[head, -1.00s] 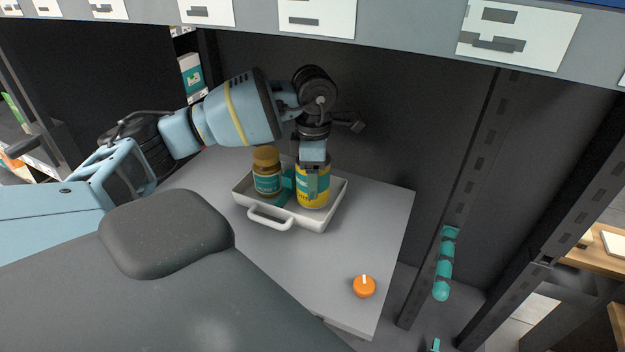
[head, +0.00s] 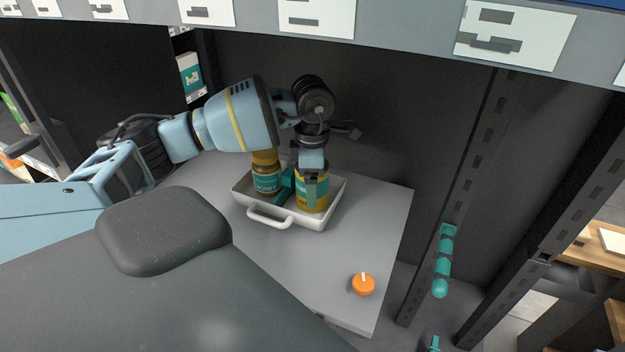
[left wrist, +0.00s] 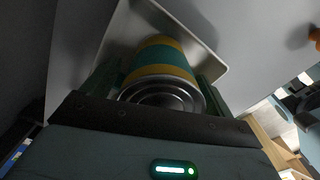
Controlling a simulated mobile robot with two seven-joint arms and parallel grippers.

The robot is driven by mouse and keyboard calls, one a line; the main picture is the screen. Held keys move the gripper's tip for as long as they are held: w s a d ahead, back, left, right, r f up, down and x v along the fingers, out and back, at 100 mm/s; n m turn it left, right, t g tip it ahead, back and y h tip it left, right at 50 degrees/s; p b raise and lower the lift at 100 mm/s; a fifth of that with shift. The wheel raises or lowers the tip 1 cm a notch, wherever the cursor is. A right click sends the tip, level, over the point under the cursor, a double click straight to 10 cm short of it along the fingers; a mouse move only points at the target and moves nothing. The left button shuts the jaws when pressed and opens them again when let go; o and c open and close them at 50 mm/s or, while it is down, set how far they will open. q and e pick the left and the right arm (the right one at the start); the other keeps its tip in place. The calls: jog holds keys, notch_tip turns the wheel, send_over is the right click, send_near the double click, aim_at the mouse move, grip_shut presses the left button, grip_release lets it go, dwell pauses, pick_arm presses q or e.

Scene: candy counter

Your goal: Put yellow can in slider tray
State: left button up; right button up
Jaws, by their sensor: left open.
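The yellow can (head: 322,200), with a teal band, stands in the right part of the white slider tray (head: 269,223) on the grey shelf. A brown jar (head: 266,180) with a teal label stands beside it in the tray's left part. My left gripper (head: 310,190) points down over the can with its jaws open, one finger on each side. In the left wrist view the can (left wrist: 160,65) lies between the open fingers (left wrist: 155,85), its metal end towards the camera. I cannot tell whether the fingers touch it. My right gripper is not in view.
An orange round knob (head: 363,284) is on the shelf near its front right. The shelf (head: 375,215) right of the tray is clear. A dark upright post with teal pieces (head: 443,260) stands to the right. A shelf edge with labels (head: 400,30) runs above.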

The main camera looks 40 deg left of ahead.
pick_arm(q)
notch_tip(320, 180, up, 12)
jog(key=shift+r, duration=0.15)
dwell(0.3)
dwell(0.4)
